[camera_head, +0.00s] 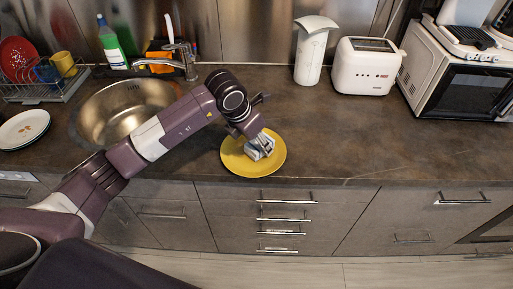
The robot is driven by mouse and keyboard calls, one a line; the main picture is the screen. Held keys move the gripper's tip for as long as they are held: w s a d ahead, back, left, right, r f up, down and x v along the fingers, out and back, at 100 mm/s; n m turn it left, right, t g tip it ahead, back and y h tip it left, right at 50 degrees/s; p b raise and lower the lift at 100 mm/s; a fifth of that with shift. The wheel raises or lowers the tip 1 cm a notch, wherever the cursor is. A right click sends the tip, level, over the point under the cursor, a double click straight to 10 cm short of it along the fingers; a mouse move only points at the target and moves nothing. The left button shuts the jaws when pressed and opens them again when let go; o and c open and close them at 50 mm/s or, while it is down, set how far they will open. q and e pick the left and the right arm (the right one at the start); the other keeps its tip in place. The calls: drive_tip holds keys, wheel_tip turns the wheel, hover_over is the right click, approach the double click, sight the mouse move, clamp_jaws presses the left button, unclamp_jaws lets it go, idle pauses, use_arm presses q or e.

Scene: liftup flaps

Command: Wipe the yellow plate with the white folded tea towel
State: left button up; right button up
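The yellow plate (236,163) lies on the dark counter near its front edge, right of the sink. My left arm reaches in from the left, and my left gripper (261,148) points down over the plate's right half. A small pale grey-white shape shows at the fingertips, low over or touching the plate. It is too small to tell fingers from cloth, so I cannot tell whether this is the folded tea towel or whether the gripper is shut. I make out no tea towel lying elsewhere on the counter. My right gripper is not in view.
A round metal sink (100,125) with a faucet (180,58), a dish rack (45,88) and white plates (24,128) are at left. A white cylinder (309,62), toaster (366,68) and microwave (455,82) stand at back right. Counter right of the plate is clear.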

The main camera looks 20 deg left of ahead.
use_arm(q)
drive_tip(key=shift+r, duration=0.1)
drive_tip(key=shift+r+p, duration=1.8)
drive_tip(key=shift+r, duration=1.2)
drive_tip(key=shift+r+p, duration=0.85)
drive_tip(key=shift+r, duration=0.65)
drive_tip(key=shift+a, duration=0.1)
